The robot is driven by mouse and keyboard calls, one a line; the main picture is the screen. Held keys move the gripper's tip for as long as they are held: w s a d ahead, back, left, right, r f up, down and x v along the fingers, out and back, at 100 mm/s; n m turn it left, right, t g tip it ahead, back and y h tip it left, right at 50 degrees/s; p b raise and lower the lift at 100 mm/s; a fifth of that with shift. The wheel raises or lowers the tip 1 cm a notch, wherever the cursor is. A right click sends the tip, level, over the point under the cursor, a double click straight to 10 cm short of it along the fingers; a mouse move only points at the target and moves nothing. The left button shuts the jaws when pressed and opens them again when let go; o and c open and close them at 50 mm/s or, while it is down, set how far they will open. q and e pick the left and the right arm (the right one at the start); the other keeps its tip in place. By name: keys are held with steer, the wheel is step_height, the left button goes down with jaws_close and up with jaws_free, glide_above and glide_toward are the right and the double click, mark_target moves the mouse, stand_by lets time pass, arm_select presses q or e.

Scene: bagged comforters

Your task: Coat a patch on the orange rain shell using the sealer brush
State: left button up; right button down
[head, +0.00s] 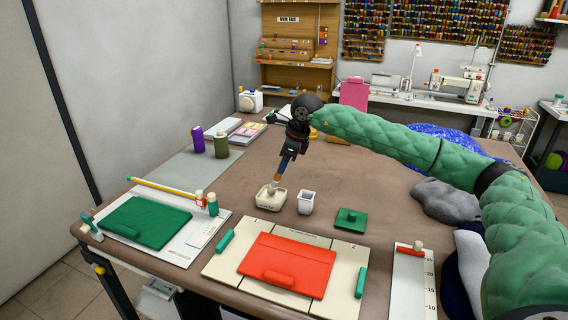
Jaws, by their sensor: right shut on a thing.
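My right gripper (289,152) is shut on the sealer brush (280,171), which has a blue and wooden handle. The brush points down and its lower end is at a small cream dish (264,202); whether its bristles touch the contents is hard to tell. The orange rain shell (289,263) appears as a flat red-orange panel on a cream board (225,262) at the front middle. A raised piece of the same colour lies near its front edge. The shell is nearer to me than the dish and the gripper. My left gripper is out of view.
A white cup (306,203) stands just right of the dish, and a green square block (350,220) lies further right. A green panel (146,222) lies on a white board at left. Purple (197,139) and olive (221,145) bottles stand behind. Grey cloth (445,201) lies at right.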

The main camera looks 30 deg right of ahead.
stand_by(0.3)
steer(key=shift+f+b, duration=0.45)
steer(key=shift+f, duration=0.15)
stand_by(0.8)
steer(key=shift+f+b, duration=0.1)
steer(key=shift+b, duration=0.3)
stand_by(1.6)
steer(key=shift+r+p, duration=0.9)
steer(key=shift+r, duration=2.65)
